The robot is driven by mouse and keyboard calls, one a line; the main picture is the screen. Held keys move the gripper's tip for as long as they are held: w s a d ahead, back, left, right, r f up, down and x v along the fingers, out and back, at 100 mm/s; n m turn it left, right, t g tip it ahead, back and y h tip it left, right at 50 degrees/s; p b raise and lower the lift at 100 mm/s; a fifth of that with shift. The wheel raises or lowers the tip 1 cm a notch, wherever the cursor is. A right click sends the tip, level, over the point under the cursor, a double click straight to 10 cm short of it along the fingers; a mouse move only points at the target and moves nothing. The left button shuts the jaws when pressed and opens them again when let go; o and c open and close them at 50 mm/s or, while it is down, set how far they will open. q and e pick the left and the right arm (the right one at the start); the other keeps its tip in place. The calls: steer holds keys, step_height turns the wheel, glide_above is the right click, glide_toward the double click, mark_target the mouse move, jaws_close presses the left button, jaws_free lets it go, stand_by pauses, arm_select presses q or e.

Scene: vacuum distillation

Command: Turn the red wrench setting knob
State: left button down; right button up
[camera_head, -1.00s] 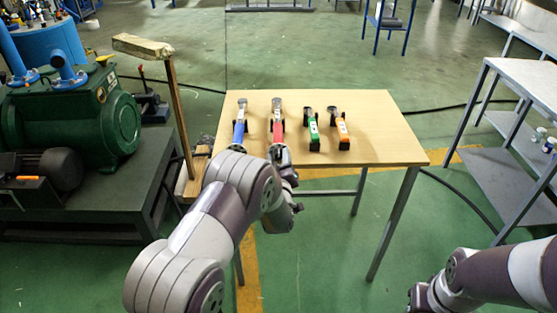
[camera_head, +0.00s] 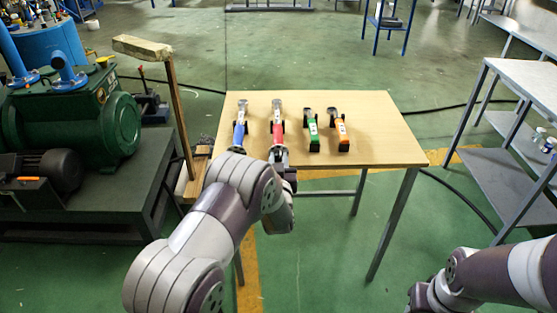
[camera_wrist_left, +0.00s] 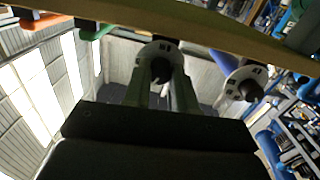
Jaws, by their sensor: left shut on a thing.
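The red wrench (camera_head: 278,132) lies on the wooden table with its head away from me and its handle end toward me. My left gripper (camera_head: 279,156) is at the near end of the red handle, partly hidden by my own arm. In the left wrist view, the fingers (camera_wrist_left: 165,92) are shut at the dark setting knob (camera_wrist_left: 160,69), which sits in a pale marked disc. A second disc with a dark knob (camera_wrist_left: 247,87) shows to the right, on the blue wrench (camera_head: 240,132). My right arm shows at the lower right, its gripper out of view.
A green wrench (camera_head: 314,135) and an orange wrench (camera_head: 341,133) lie to the right on the table (camera_head: 385,135). A wooden post (camera_head: 181,120) and a green machine (camera_head: 70,115) stand left. A metal shelf (camera_head: 520,85) stands right.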

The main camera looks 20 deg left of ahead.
arm_select(q)
steer(key=shift+m+p, duration=0.35)
steer(key=shift+m, duration=1.55)
steer(key=c, duration=0.9)
jaws_free()
steer(key=p+v, duration=0.1)
steer(key=v, duration=1.1)
steer(key=shift+s+d, duration=0.15)
steer(key=shift+s, duration=0.2)
